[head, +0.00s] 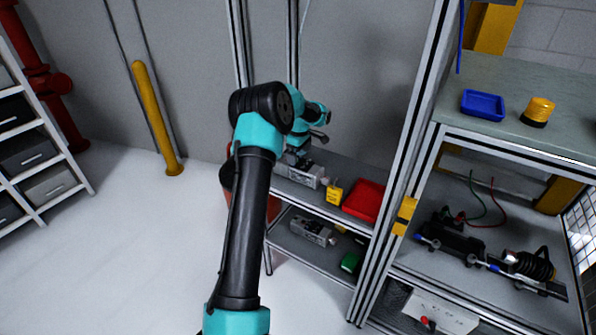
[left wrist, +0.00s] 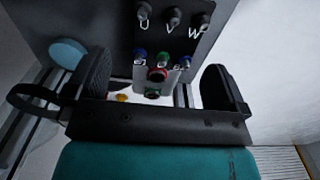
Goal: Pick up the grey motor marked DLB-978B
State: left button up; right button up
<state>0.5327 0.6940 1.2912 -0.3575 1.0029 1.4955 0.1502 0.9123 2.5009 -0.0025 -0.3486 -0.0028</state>
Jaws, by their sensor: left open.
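My left gripper (head: 299,157) hangs over the upper shelf of the metal rack in the head view, close to a grey motor-like unit (head: 304,175) there. A second grey unit (head: 313,230) lies on the lower shelf. The marking DLB-978B is not readable on either, so I cannot tell which is the named motor. In the left wrist view my gripper (left wrist: 158,84) is open, its two dark fingers apart. Beyond and between them is a dark grey face (left wrist: 120,30) with terminals lettered U, V, W and several coloured connectors. Contact is not visible. My right gripper is not in view.
A yellow item (head: 334,194) and a red tray (head: 364,201) sit right of the upper unit. A green item (head: 350,262) is on the lower shelf. Rack posts stand close on the right. A workbench (head: 520,133) holds a blue tray (head: 483,104). The left floor is clear.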

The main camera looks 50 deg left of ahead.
aim_at(298, 159)
pick_arm(q)
jog(key=shift+s+f, duration=0.2)
jog(key=shift+f, duration=2.35)
jog(key=c, duration=1.8)
jog(key=shift+r, duration=0.1)
jog(key=shift+c, duration=0.2)
jog(key=shift+r, duration=0.1)
jog(key=shift+r, duration=4.9)
